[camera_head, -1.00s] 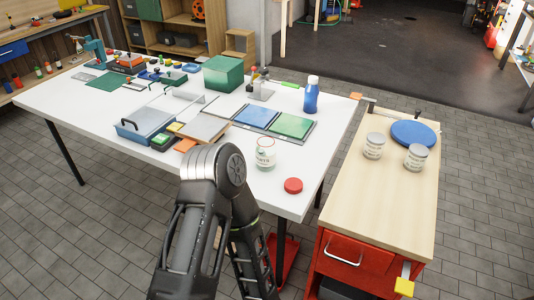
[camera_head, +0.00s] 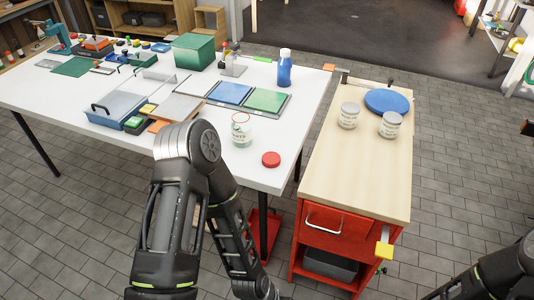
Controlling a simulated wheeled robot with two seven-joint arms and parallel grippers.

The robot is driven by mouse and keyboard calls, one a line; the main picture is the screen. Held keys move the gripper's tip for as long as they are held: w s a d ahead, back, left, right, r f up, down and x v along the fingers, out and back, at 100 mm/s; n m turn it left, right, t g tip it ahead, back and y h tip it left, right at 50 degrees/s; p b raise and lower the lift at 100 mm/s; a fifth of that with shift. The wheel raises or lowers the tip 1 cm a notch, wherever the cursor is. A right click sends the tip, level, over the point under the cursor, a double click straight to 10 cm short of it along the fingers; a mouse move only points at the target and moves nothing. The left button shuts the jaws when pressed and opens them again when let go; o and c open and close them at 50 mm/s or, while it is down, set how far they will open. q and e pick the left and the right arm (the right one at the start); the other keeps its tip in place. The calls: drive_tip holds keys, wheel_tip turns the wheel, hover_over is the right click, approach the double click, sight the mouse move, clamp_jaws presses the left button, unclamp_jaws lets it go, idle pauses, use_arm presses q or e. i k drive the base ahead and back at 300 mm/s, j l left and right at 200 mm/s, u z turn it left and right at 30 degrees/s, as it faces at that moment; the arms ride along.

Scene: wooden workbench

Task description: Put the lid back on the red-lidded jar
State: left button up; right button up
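The jar (camera_head: 241,130) stands upright and open on the white table near its front right corner. It is clear or whitish, with a printed label and a red ring at its rim. The red lid (camera_head: 271,159) lies flat on the table to the right of the jar and nearer to me, apart from it. My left arm (camera_head: 185,190) reaches in from the bottom, with its links in front of the table's near edge. Its gripper does not show. Part of my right arm (camera_head: 490,275) shows at the bottom right, without its gripper.
A wooden-topped red cabinet (camera_head: 350,185) stands right of the table, holding two grey-lidded jars (camera_head: 348,115) (camera_head: 390,125) and a blue disc (camera_head: 387,102). A blue bottle (camera_head: 284,70), colored panels (camera_head: 266,101) and a blue tray (camera_head: 105,117) occupy the table behind and left of the jar.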

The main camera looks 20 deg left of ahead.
sight(241, 122)
drive_tip(key=j+z, duration=0.4)
drive_tip(key=k+j+z, duration=0.1)
drive_tip(key=j+z, duration=0.3)
drive_tip(key=k+j+z, duration=0.15)
drive_tip(key=j+z, duration=0.25)
drive_tip(key=j, duration=0.1)
